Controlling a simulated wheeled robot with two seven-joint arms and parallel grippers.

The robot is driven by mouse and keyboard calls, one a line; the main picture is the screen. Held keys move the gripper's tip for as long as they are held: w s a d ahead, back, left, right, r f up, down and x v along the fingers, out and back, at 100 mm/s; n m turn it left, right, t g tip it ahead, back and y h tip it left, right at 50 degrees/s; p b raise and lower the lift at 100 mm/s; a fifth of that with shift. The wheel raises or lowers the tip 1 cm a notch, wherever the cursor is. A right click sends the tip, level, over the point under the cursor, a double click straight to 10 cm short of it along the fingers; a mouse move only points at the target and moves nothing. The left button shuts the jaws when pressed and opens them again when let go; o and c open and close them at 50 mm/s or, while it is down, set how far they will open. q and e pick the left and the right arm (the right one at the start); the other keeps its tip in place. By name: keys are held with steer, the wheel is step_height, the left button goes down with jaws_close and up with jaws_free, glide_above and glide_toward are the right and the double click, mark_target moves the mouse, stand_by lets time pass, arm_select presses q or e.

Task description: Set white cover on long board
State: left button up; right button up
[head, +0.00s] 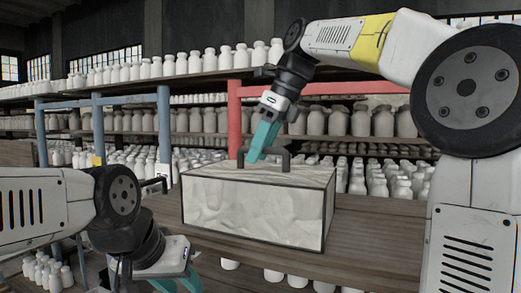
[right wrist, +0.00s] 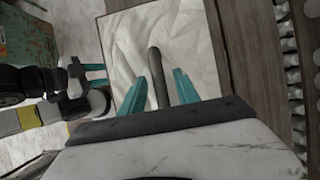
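The white cover (head: 255,211) is a box with pale, crumpled-looking sides, dark edges and a dark bar handle on top. It appears to stand upright on a brown wooden board (head: 375,235). In the right wrist view the cover's top (right wrist: 125,40) lies below my right gripper. My right gripper (head: 254,157) is at the handle, pointing down. Its teal fingers are apart, one on each side of the handle (right wrist: 155,70), with gaps showing. My left gripper (head: 180,284) is low at the left, partly cut off by the picture's bottom edge. Its fingers are apart and empty.
Shelves of white bottles (head: 170,66) fill the background. A red frame (head: 235,115) and a blue frame (head: 164,125) stand behind the cover. More bottles (head: 45,272) stand below at the left. A green cabinet (right wrist: 22,30) shows in the right wrist view. The board is clear right of the cover.

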steer(key=shift+r, duration=0.1)
steer(key=v, duration=1)
steer(key=shift+d+r, duration=0.1)
steer(key=shift+r, duration=0.15)
steer(key=shift+s+d+r, duration=0.15)
steer(key=shift+d+r, duration=0.2)
steer(key=shift+r, duration=0.25)
steer(key=shift+s, duration=0.1)
